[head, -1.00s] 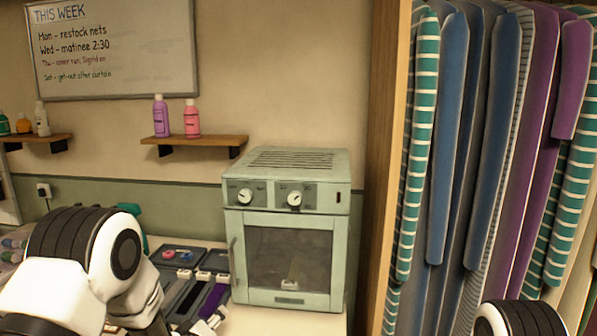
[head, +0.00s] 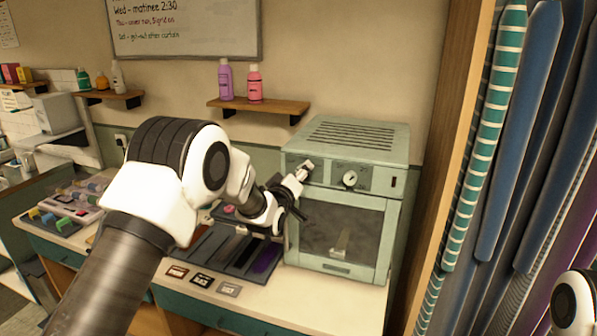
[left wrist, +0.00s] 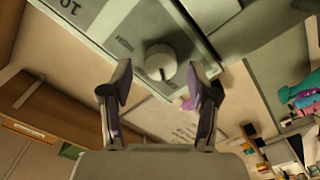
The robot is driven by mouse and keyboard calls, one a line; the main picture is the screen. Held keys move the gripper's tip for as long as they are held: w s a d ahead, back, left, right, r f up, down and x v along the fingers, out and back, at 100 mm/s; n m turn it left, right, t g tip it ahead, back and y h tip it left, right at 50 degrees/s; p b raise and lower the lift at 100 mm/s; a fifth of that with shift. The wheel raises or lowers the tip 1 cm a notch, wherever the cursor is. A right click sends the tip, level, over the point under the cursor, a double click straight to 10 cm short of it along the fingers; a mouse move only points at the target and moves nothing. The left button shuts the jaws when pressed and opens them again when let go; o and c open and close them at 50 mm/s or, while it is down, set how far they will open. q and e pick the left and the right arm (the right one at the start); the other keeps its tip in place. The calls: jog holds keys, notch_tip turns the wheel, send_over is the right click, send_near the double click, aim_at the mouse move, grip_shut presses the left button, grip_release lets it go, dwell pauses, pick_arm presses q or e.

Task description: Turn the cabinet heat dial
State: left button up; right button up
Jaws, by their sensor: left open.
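The pale green cabinet (head: 345,215) stands on the counter with two dials on its upper panel. The right dial (head: 350,179) is white and in plain sight. The left dial's place is covered by my left gripper (head: 302,172) in the head view. In the left wrist view, a round pale dial (left wrist: 161,60) with a dark mark lies just past and between the fingertips of my left gripper (left wrist: 159,78). The fingers are open, one on each side, and I see no clear contact. My right gripper is out of view.
A wooden shelf (head: 260,106) with two bottles hangs above the counter, behind the cabinet's left side. Dark trays (head: 225,245) lie left of the cabinet. Hanging striped and blue garments (head: 485,150) fill the right side.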

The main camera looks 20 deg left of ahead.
pick_arm(q)
jog(key=shift+s+a, duration=0.1)
jog(key=shift+s, duration=0.05)
jog(key=shift+f, duration=0.1)
grip_shut()
jog(key=shift+d+f+m+b, duration=0.1)
jog(key=shift+d+m+b, duration=0.05)
jog(key=shift+m+b, duration=5.15)
jog(key=shift+d+f+m+b, duration=0.15)
jog(key=shift+m+b, duration=3.75)
jog(key=shift+m, duration=2.8)
jog(key=shift+r, duration=0.1)
